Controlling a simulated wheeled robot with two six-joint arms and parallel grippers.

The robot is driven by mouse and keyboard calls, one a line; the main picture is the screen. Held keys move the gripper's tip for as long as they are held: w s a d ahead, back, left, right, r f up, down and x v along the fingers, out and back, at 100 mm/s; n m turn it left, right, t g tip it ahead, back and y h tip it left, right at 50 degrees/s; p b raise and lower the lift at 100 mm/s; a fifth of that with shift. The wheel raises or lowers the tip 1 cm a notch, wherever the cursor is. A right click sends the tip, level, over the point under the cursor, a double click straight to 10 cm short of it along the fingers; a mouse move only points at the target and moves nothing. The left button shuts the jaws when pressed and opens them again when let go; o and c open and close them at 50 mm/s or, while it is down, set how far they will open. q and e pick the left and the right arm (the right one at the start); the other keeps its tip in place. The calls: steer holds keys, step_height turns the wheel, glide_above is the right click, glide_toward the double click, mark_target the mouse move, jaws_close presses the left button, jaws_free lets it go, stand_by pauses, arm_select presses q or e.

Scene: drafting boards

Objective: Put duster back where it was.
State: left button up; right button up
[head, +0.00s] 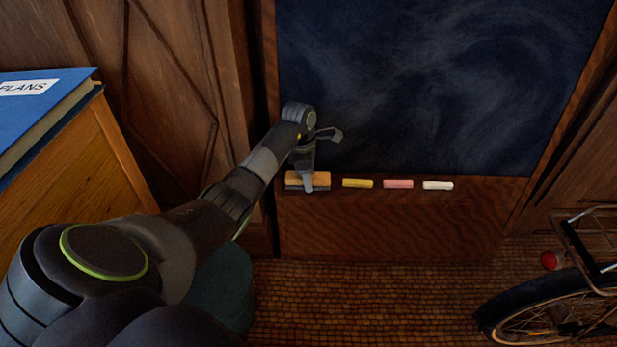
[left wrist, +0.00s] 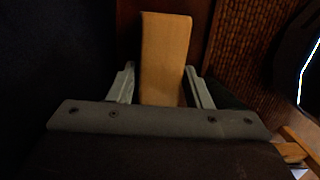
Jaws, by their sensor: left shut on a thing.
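The duster (head: 320,179) is a wooden block with a dark underside. In the head view it sits at the left end of the row of chalks, at the foot of the chalkboard (head: 430,80). My left gripper (head: 308,187) is shut on it from above. In the left wrist view the duster (left wrist: 165,55) shows as a tan block between the two fingers (left wrist: 160,88). Whether it rests on the ledge or is just above it, I cannot tell. My right gripper is not in view.
A yellow chalk (head: 357,183), a pink chalk (head: 398,184) and a white chalk (head: 437,185) lie in a row to the right of the duster. A blue book marked PLANS (head: 40,100) lies on a wooden cabinet (head: 85,160) at left. A bicycle (head: 550,305) stands at lower right.

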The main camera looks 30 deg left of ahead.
arm_select(q)
steer(key=shift+f, duration=0.2)
steer(key=o, duration=0.7)
steer(key=shift+r, duration=0.1)
steer(key=shift+o, duration=0.2)
